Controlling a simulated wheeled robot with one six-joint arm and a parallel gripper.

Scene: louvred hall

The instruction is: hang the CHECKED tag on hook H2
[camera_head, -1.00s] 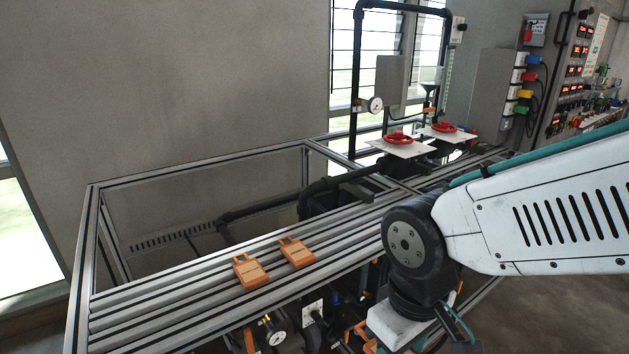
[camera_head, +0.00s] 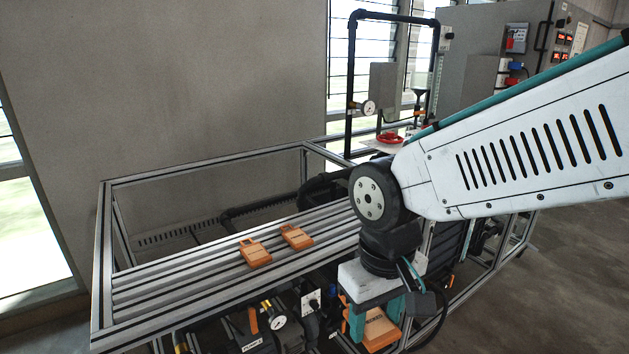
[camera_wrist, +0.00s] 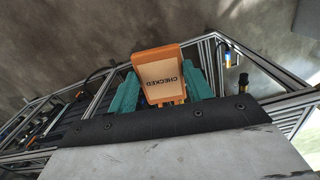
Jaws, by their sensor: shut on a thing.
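The CHECKED tag is orange with a pale face, and its lettering reads upside down in the wrist view (camera_wrist: 160,82). My gripper (camera_wrist: 161,92) is shut on it, with a teal finger on each side. In the head view the tag (camera_head: 381,332) hangs between the fingers of my gripper (camera_head: 379,322), in front of the bench frame's near side. Two more orange tags, (camera_head: 255,254) and (camera_head: 296,237), lie flat on the bench slats. I cannot make out hook H2 or its label in either view.
The metal bench frame (camera_head: 185,328) has slats on top and pipes inside. Gauges (camera_head: 277,321) and dark equipment sit below the slats. A red handwheel (camera_head: 389,138) and a pipe stand are behind my arm. Open floor (camera_head: 570,270) lies to the right.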

